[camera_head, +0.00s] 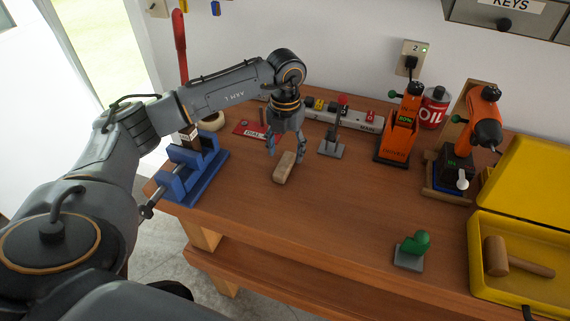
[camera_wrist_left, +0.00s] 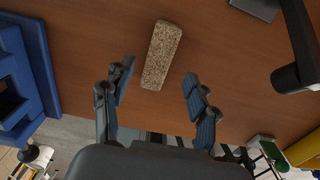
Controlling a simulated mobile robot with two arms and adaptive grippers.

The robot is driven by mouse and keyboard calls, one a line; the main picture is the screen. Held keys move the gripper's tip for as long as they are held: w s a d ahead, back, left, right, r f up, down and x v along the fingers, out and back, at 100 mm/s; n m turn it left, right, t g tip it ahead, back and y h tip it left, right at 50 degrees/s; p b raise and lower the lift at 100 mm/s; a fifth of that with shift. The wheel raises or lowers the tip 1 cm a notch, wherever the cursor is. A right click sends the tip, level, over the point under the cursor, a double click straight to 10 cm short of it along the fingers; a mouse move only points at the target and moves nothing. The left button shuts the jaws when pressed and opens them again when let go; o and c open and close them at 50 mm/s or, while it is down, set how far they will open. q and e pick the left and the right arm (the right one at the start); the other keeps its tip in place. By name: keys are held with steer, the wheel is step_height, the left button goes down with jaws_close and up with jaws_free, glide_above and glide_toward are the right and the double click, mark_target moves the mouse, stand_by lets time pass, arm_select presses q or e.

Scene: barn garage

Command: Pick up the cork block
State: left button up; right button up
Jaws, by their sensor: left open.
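The cork block (camera_head: 285,167) is a small tan, speckled bar lying on the wooden workbench. My left gripper (camera_head: 286,152) is open and points down just above and behind the block. In the left wrist view the cork block (camera_wrist_left: 161,55) lies beyond the two spread fingers of my left gripper (camera_wrist_left: 157,88), its near end close to the gap between the fingertips. The fingers do not appear to touch it. My right gripper is not in view.
A blue vise (camera_head: 196,168) stands left of the block. A grey stand (camera_head: 331,149) is to the right, with a power strip behind. An orange drill charger (camera_head: 398,130), a green-knobbed piece (camera_head: 411,249) and a yellow toolbox (camera_head: 515,270) are further right.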

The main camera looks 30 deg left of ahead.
mark_target(285, 163)
arm_select(q)
step_height(285, 163, down, 4)
steer(key=shift+s+a+r+p, duration=0.1)
steer(key=shift+r+p, duration=0.1)
steer(key=shift+p, duration=0.45)
steer(key=shift+f, duration=0.25)
steer(key=shift+c, duration=0.8)
steer(key=c, duration=0.8)
steer(key=shift+r, duration=0.1)
